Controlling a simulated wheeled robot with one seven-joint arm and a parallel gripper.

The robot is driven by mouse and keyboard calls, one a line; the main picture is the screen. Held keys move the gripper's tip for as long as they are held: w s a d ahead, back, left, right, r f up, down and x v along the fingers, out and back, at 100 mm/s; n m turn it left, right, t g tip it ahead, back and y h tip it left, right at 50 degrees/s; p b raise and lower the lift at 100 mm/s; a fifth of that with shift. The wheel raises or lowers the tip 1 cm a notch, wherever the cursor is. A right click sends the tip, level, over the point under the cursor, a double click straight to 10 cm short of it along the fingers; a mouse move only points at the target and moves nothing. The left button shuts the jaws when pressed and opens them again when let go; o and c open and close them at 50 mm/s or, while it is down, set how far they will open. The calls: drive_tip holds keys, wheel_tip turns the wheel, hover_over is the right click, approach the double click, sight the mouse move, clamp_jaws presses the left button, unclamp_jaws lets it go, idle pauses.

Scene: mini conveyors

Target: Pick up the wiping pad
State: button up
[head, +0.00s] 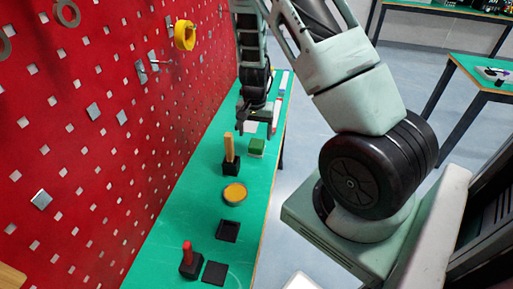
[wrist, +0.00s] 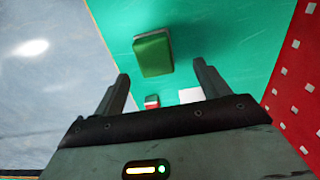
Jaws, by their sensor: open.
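The green block with a paler lower layer, which looks like the wiping pad (head: 257,147), lies on the green bench. In the wrist view the pad (wrist: 152,52) is at upper centre, just past the fingertips and between their lines. My gripper (head: 256,122) is above the bench, on the far side of the pad in the head view. Its two fingers also show in the wrist view (wrist: 160,72), spread apart with nothing held between them. The pad appears apart from both fingers.
A black holder with an upright orange handle (head: 230,153) stands near the pad. A yellow-topped round dish (head: 235,193), black square pieces (head: 228,230) and a red-handled tool (head: 188,257) are nearer. The red pegboard (head: 110,130) borders the bench. A white piece (wrist: 191,95) lies below my gripper.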

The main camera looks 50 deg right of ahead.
sight(257, 143)
drive_tip(key=f, duration=0.3)
drive_tip(key=s+f, duration=0.1)
drive_tip(key=f, duration=0.1)
drive_tip(key=shift+a+f, duration=0.1)
drive_tip(key=c, duration=1.1)
